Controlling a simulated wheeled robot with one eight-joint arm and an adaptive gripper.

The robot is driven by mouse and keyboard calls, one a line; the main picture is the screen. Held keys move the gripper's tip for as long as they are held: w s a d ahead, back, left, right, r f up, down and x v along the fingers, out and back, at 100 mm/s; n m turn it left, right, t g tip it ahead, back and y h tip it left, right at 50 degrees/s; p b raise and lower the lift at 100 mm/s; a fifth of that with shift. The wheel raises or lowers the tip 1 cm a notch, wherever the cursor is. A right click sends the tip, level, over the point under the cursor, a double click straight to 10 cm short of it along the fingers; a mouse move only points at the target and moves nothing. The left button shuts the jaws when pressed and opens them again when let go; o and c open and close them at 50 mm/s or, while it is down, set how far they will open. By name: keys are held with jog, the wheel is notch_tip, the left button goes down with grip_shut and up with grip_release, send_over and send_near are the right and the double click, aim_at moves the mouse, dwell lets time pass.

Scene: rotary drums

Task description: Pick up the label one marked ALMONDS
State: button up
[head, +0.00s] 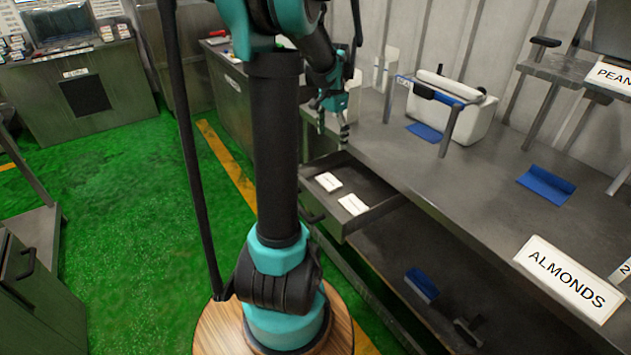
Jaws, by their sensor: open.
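My gripper (332,128) hangs above the back end of an open drawer (372,217), fingers pointing down. It is open, with nothing visible between its fingers. Two small white labels lie flat and apart in the drawer: one farther back (328,181) and one nearer (353,204). Each seems to carry a dark line of print, too small to read. A large white sign reading ALMONDS (572,279) is at the front edge of the grey bench (470,190) at the lower right, far from my gripper.
A sign reading PEAN, cut off by the frame (612,78), is at upper right. A white bin (462,115) stands on the bench behind a metal frame. Blue pieces lie on the bench (546,185) and lower shelf (421,284). The green floor at left is largely clear.

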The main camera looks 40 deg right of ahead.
send_over(330, 180)
notch_tip(330, 180, down, 11)
jog(key=shift+w+r, duration=0.1)
jog(key=shift+w, duration=0.05)
jog(key=shift+s+f, duration=0.2)
jog(key=shift+f, duration=2.5)
jog(key=c, duration=0.8)
